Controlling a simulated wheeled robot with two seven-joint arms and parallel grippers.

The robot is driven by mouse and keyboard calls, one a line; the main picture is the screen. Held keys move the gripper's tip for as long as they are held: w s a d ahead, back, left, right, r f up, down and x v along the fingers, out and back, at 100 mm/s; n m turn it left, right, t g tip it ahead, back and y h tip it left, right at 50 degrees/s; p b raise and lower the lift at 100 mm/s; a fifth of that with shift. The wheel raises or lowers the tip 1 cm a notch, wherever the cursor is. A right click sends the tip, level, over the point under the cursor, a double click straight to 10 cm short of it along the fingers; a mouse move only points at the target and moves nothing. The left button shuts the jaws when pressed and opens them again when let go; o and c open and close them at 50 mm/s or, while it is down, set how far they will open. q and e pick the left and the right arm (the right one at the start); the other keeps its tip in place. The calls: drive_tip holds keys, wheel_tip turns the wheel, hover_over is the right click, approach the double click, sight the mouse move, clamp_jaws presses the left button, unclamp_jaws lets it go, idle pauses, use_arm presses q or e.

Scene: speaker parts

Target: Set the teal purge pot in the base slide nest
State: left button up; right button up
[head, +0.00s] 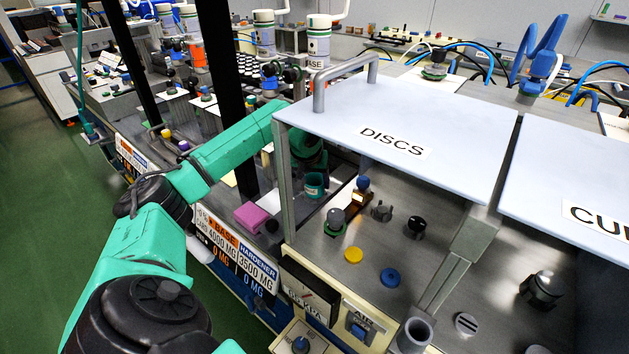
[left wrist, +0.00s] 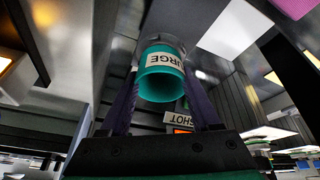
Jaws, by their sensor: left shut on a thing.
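The teal purge pot (head: 315,184) is under the edge of the raised DISCS panel in the head view. In the left wrist view the purge pot (left wrist: 161,84) shows its open mouth and a white label reading "URGE". My left gripper (left wrist: 162,72) is shut on it, one dark finger on each side. In the head view my left gripper (head: 314,170) is partly hidden by the panel's frame. I cannot tell whether the pot touches a surface under it. I cannot make out the base slide nest for certain. My right gripper is out of view.
The white DISCS panel (head: 420,115) and its grey post (head: 286,185) stand close to my left forearm. A dark upright (head: 226,90) rises behind the arm. A magenta block (head: 251,216) and a blue-capped bottle (head: 360,190) flank the pot. A SHOT label (left wrist: 181,117) shows near it.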

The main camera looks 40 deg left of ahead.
use_arm(q)
drive_tip(key=shift+f, duration=0.45)
drive_tip(key=o, duration=1.4)
wheel_tip(320, 180, up, 20)
drive_tip(key=shift+f, duration=0.1)
